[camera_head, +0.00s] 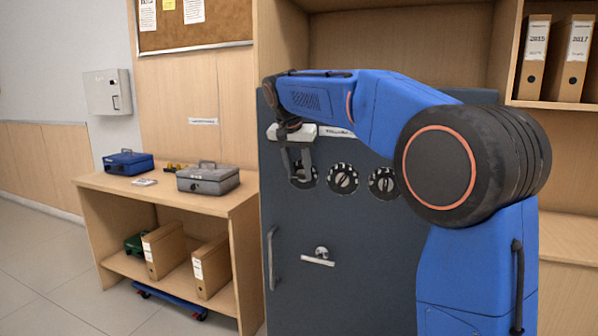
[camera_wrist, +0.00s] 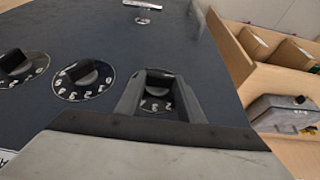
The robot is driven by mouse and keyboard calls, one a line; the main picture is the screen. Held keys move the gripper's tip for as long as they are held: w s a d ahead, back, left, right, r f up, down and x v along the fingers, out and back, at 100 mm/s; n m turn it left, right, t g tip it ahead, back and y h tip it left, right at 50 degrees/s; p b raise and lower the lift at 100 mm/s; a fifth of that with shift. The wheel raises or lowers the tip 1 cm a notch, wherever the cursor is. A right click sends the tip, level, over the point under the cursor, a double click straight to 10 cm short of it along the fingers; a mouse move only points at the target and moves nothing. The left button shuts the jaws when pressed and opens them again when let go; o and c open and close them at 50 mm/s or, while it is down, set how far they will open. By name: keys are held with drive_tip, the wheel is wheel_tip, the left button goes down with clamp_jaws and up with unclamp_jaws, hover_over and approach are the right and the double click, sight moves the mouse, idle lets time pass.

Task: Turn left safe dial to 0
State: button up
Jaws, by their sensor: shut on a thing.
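The grey safe (camera_head: 345,290) has a row of three black dials with white numbers. My gripper (camera_head: 301,172) is at the left dial (camera_head: 313,182), its fingers on both sides of the knob and shut on it. In the wrist view my gripper (camera_wrist: 158,90) straddles the left dial's knob, and some digits on the left dial (camera_wrist: 156,105) show between the fingers. The picture does not let me read the set number with certainty. The middle dial (camera_head: 342,179) and right dial (camera_head: 383,183) are free; the middle dial also shows in the wrist view (camera_wrist: 84,78).
Below the dials are a lever handle (camera_head: 318,258) and, at the left edge, a vertical bar handle (camera_head: 271,258). A wooden shelf table (camera_head: 235,200) stands left of the safe with a grey cash box (camera_head: 208,180) and a blue cash box (camera_head: 128,163). Floor is clear at the far left.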

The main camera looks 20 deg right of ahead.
drive_tip(key=o, duration=1.1)
drive_tip(key=shift+c, duration=0.2)
drive_tip(key=v, duration=1.7)
drive_tip(key=shift+r, duration=0.2)
drive_tip(key=s+d+f+n+y, duration=0.1)
drive_tip(key=s+d+f, duration=0.2)
drive_tip(key=s+f, duration=0.3)
drive_tip(key=s+d+f+n, duration=0.2)
drive_tip(key=s+d+f, duration=0.15)
drive_tip(key=s, duration=0.35)
drive_tip(key=s+d+f+n+y, duration=0.1)
drive_tip(key=s+d+f, duration=0.1)
drive_tip(key=s+f, duration=0.45)
drive_tip(key=s+d+f+n, duration=0.1)
drive_tip(key=s+f, duration=0.8)
drive_tip(key=f, duration=0.3)
drive_tip(key=s+d+f+n+t, duration=0.1)
drive_tip(key=s+f+n, duration=0.1)
drive_tip(key=s+f, duration=0.8)
wheel_tip(320, 180, down, 2)
drive_tip(key=shift+s+f+y, duration=0.2)
drive_tip(key=shift+s+y, duration=0.15)
drive_tip(key=shift+y, duration=0.05)
